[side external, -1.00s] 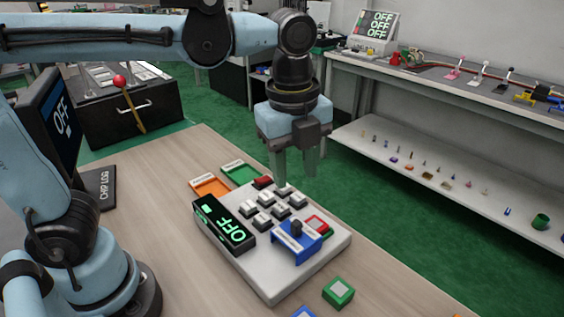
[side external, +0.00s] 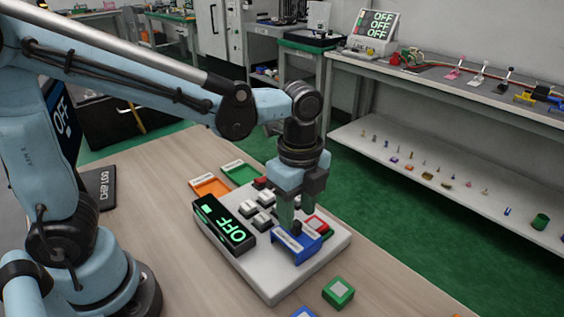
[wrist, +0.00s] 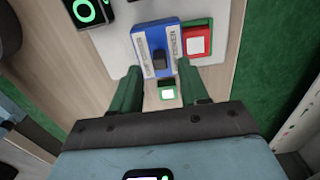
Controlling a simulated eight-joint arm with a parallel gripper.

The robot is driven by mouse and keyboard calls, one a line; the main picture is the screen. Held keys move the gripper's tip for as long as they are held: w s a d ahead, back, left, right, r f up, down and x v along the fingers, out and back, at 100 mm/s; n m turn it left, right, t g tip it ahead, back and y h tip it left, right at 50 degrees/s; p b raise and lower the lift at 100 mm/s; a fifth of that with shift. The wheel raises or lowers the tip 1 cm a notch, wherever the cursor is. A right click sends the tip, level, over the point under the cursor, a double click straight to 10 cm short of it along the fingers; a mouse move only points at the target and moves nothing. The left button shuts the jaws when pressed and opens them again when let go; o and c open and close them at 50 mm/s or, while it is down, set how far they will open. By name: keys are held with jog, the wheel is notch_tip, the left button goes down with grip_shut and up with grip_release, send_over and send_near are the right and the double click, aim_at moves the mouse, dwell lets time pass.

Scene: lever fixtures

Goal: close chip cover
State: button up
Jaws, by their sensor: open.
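A blue cover with a black knob (side external: 297,247) sits at the front right of the white panel (side external: 270,288). In the wrist view the blue cover (wrist: 145,60) is just ahead of the fingertips, its black knob roughly centred between them. A red-framed chip (side external: 317,223) with a pale centre lies beside the cover, on its right in the wrist view (wrist: 196,44). My gripper (side external: 297,214) is low over the panel, close to the knob, with its green fingers apart and nothing visible between them. Whether a finger touches the cover is unclear.
A green chip (side external: 338,292) lies on the table in front.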

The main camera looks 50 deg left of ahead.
aim_at(296, 234)
jog(key=shift+f, duration=1.4)
jog(key=shift+c, duration=0.3)
grip_shut()
